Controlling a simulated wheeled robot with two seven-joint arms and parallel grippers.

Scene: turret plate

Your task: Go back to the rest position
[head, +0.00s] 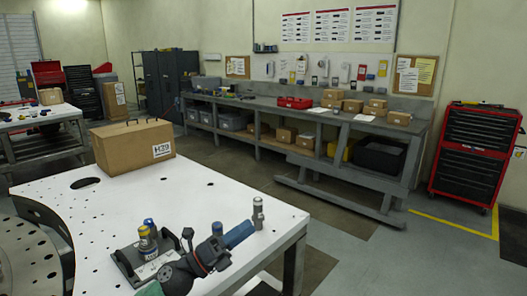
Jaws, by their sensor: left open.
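A white worktable (105,215) fills the lower left, with round holes in its top. The round grey turret plate (35,238) with many holes is at the lower left, cut by the frame edge. My right gripper is not in view.
A cardboard box (133,147) stands on the worktable. A black block with a label (155,267) and a yellow-and-blue cylinder (147,240) sits left of the tool; a grey cylinder (258,213) stands right. A long bench (345,119) and red cabinet (472,147) are behind, with clear floor between.

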